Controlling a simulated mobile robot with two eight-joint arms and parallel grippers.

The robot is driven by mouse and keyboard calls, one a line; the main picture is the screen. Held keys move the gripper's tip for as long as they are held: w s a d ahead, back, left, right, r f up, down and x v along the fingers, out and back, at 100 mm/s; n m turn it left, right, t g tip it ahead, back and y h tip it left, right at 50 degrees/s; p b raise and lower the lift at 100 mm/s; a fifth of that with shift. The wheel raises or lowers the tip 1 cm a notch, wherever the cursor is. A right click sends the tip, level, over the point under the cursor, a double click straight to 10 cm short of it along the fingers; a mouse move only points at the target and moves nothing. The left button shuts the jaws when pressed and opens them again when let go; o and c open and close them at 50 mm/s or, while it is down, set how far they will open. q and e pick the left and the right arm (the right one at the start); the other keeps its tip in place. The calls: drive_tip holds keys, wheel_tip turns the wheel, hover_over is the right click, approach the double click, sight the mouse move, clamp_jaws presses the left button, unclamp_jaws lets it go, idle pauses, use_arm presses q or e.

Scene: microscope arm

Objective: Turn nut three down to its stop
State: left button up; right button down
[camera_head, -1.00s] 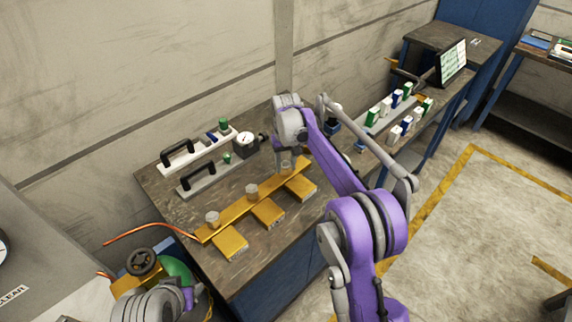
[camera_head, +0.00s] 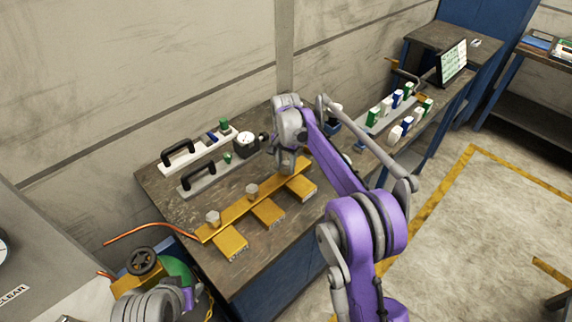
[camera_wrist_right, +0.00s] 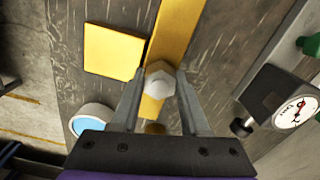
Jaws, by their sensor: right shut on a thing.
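A yellow bar (camera_head: 232,210) with several flat side plates lies along the workbench. Two pale nuts stand on it, one near its left end (camera_head: 213,217) and one near its middle (camera_head: 252,190). The third nut (camera_wrist_right: 159,82), toward the bar's far right end, is hidden by my gripper in the head view. In the right wrist view it is a grey, faceted nut between the fingers. My right gripper (camera_wrist_right: 157,88) is shut on this nut; it also shows in the head view (camera_head: 287,170). Only part of my left arm shows at lower left; its gripper is not visible.
A dial gauge (camera_head: 245,144) and two black-handled plates (camera_head: 178,153) (camera_head: 197,178) lie behind the bar. Green, white and blue blocks (camera_head: 396,112) stand on a strip to the right. A handwheel (camera_head: 142,262) is at lower left. The bench front is clear.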

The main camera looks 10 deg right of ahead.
sight(286, 165)
drive_tip(key=shift+m, duration=1.2)
drive_tip(key=shift+c, duration=2)
unclamp_jaws()
wheel_tip(286, 165, up, 11)
drive_tip(key=p, duration=0.1)
